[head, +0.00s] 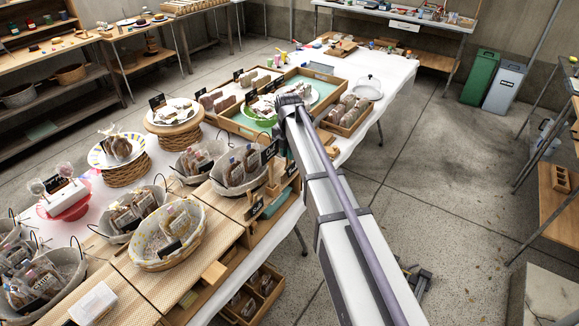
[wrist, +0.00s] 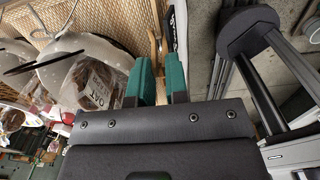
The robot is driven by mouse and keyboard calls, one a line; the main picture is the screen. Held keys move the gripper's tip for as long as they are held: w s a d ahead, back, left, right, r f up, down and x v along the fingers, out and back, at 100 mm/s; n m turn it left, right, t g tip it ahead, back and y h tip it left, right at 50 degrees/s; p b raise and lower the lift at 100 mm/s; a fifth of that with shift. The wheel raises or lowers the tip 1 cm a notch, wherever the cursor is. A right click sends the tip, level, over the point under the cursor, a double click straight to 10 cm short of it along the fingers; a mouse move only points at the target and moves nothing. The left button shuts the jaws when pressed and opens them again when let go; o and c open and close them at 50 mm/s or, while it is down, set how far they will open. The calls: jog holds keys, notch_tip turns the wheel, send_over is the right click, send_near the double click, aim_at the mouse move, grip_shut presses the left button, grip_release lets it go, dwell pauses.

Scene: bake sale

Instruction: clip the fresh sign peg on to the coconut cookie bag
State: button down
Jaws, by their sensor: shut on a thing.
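My gripper (wrist: 160,72) has teal fingers and is shut on a wooden peg (wrist: 155,40) with a small black sign (wrist: 179,32). The sign has white writing that I cannot read in full; it also shows in the head view (head: 269,152). In the head view my arm reaches over the table's right side, and the fingers are mostly hidden. A clear cookie bag with a dark label (wrist: 97,91) stands in a lined basket left of the fingers, apart from the peg. The label is too small to read surely, so I cannot tell which bag is coconut.
Cloth-lined baskets of bags (head: 186,265) stand close together at the table's front. A green-bottomed tray (head: 322,83) and a wooden crate (head: 343,130) lie behind my arm. Two bins (head: 480,75) stand far right.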

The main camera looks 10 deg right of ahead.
jog(key=shift+r+p, duration=2.05)
jog(key=shift+r, duration=0.3)
